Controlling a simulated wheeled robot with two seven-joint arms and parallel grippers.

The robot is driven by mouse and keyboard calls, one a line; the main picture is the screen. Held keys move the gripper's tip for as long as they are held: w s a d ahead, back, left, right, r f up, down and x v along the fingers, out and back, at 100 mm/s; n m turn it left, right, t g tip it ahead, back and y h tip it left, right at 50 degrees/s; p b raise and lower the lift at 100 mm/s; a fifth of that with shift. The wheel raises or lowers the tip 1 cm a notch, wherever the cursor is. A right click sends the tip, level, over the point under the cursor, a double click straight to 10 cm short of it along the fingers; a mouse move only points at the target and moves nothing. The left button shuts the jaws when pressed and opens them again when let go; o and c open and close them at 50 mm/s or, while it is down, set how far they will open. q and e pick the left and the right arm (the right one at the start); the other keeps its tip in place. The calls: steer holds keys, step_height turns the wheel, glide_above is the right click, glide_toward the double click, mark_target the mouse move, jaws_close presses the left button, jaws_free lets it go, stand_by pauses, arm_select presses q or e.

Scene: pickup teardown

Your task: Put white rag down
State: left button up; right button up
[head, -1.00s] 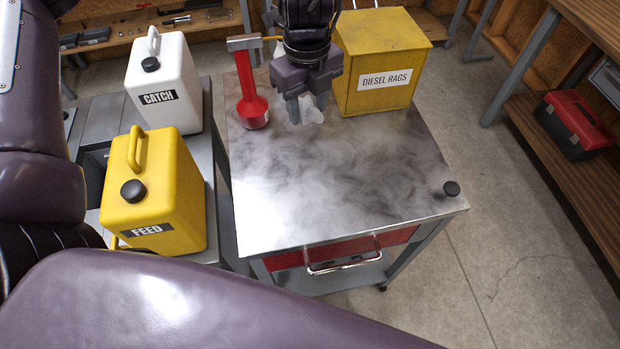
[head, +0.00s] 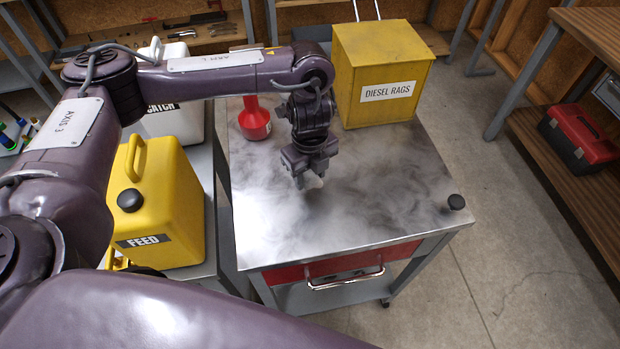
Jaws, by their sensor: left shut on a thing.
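My left gripper (head: 304,178) points down over the metal cart top (head: 370,190), near its middle. It is shut on the white rag (head: 314,182). The rag is low over the smudged grey surface. I cannot tell whether it touches the surface. My right gripper is not in view.
A yellow DIESEL RAGS box (head: 382,75) stands at the cart's back right. A red funnel-shaped tool (head: 254,120) stands at the back left. Yellow FEED (head: 165,205) and white CATCH (head: 175,122) jugs stand left. The cart's front is clear.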

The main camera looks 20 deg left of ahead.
arm_select(q)
step_height(320, 180, down, 2)
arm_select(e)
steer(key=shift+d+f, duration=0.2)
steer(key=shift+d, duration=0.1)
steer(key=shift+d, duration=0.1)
arm_select(q)
steer(key=shift+f, duration=0.1)
steer(key=o, duration=1)
steer(key=shift+c, duration=0.2)
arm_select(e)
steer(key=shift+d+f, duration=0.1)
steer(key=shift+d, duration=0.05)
